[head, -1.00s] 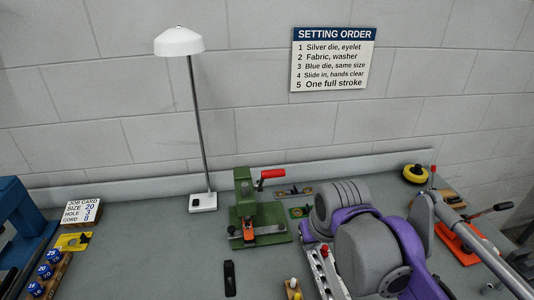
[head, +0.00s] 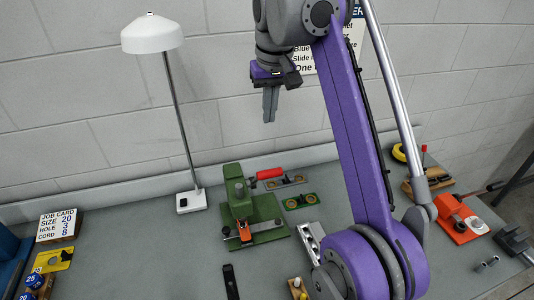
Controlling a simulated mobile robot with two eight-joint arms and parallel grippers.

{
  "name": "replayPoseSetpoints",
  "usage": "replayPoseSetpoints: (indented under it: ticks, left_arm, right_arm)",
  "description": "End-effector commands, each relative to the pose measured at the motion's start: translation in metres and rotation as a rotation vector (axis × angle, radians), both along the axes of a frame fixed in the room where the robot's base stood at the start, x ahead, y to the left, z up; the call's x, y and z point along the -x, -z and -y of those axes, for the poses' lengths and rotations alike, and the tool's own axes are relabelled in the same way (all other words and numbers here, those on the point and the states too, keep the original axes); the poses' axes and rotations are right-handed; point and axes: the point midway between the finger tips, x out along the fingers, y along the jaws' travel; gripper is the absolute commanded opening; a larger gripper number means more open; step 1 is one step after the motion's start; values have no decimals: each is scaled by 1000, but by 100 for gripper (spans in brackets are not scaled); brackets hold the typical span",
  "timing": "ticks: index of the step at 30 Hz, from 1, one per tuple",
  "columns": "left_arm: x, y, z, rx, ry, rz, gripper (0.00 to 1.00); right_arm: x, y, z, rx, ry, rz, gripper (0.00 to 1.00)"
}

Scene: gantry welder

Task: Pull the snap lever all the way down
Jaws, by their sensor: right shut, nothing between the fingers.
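The green press (head: 241,198) stands on the grey bench near the middle of the head view. Its lever with a red handle (head: 270,173) sticks out to the right from the top of the press, close to level. An orange part (head: 244,231) sits at the front of the press. My right gripper (head: 269,120) is shut and empty, fingers pointing down. In the picture it shows above the red handle, apart from it, against the wall. My left gripper is not in view.
A white lamp (head: 152,34) stands left of the press. A job card (head: 57,226) and a yellow plate (head: 53,259) lie at the left. An orange tool (head: 461,222) stands at the right. My right arm hides part of the wall sign (head: 355,30).

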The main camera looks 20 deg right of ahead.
Motion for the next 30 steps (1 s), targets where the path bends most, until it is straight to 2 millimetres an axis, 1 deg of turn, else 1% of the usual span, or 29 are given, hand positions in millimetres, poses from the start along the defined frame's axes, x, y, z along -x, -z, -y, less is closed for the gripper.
replayPoseSetpoints:
  ticks: [7,11,14,21,26,27,30]
  left_arm:
    - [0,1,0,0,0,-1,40]
    - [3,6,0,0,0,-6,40]
    - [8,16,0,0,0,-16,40]
    - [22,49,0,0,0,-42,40]
    - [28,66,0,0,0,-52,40]
    - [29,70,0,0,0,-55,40]
    - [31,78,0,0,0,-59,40]
  right_arm:
    - [0,1,0,0,0,0,0]
    - [-1,9,0,0,0,-2,0]
    - [-3,24,0,0,0,-4,0]
    - [-12,76,0,0,0,-5,0]
    - [-19,107,-1,0,0,-3,0]
    - [-14,111,0,0,0,-2,0]
    - [-6,121,0,0,0,-1,0]
